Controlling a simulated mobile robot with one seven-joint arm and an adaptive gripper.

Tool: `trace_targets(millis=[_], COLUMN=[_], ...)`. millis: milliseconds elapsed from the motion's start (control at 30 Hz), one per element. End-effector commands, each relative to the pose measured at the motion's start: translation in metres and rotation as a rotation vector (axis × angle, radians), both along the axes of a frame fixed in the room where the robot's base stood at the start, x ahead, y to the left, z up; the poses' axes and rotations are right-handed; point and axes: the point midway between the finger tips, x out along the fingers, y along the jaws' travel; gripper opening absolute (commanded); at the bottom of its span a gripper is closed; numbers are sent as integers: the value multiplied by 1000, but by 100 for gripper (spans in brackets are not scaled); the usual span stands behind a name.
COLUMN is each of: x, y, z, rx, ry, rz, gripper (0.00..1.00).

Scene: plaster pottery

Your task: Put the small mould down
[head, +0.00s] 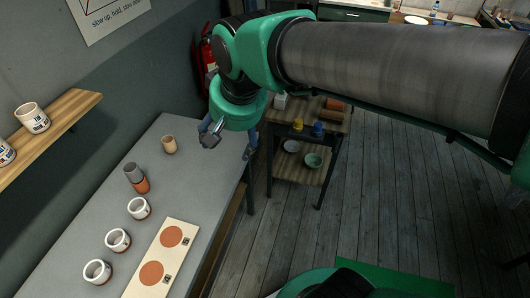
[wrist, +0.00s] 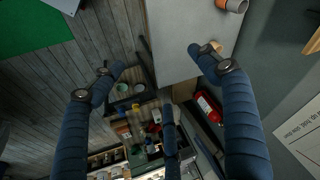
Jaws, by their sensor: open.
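White moulds with reddish bases stand in a row on the table: a near one (head: 97,271), a middle one (head: 117,240) and a far one (head: 139,208). I cannot tell which mould is the small one. A board (head: 158,262) with two terracotta discs (head: 171,236) lies beside them; both discs are bare.
A tan cup (head: 169,145) and a grey-and-orange stacked piece (head: 136,177) stand farther back on the table. A wall shelf (head: 60,125) at left holds labelled white pots (head: 31,118). A wooden cart (head: 300,172) with bowls stands beyond the table. A red extinguisher (wrist: 208,106) is near the wall.

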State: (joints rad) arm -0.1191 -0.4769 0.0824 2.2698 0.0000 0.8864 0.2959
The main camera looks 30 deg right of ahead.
Motion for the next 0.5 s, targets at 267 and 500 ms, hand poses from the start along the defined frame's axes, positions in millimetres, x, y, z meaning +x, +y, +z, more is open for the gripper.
trace_targets(millis=[267,500], x=[-69,-104], y=[-34,-47], z=[2,-4], rx=[-64,-109], ry=[-76,-112], rz=[86,138], gripper=[75,75])
